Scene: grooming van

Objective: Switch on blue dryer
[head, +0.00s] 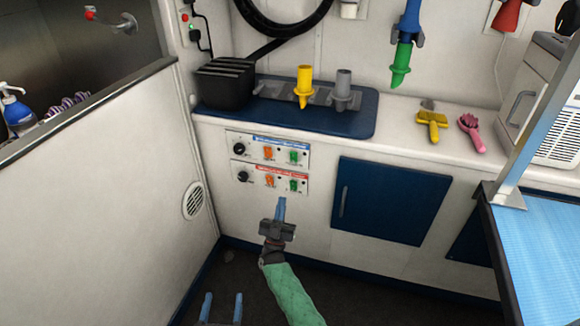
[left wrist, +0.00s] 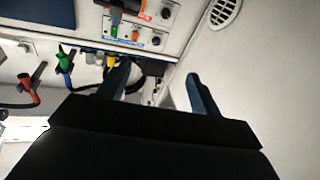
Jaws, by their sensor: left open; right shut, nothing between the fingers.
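The control panel with the blue label strip (head: 281,144) is the upper of two on the white cabinet front. It has a black knob (head: 239,149), an orange switch (head: 268,153) and a green switch (head: 293,157). It shows upside down in the left wrist view (left wrist: 133,37). I cannot tell whether its switches are on or off. My right gripper (head: 281,200) is shut and empty, with its fingers just below the lower panel in the head view. My left gripper (head: 222,300) is open and empty, low at the bottom edge, well away from the panels.
The lower panel (head: 270,180) has a red label strip, a knob and similar switches. Above are a navy mat (head: 360,112), a black box (head: 224,84) and nozzles. A blue-doored cabinet (head: 390,200) is right of the panels. A vent (head: 193,201) is on the left wall.

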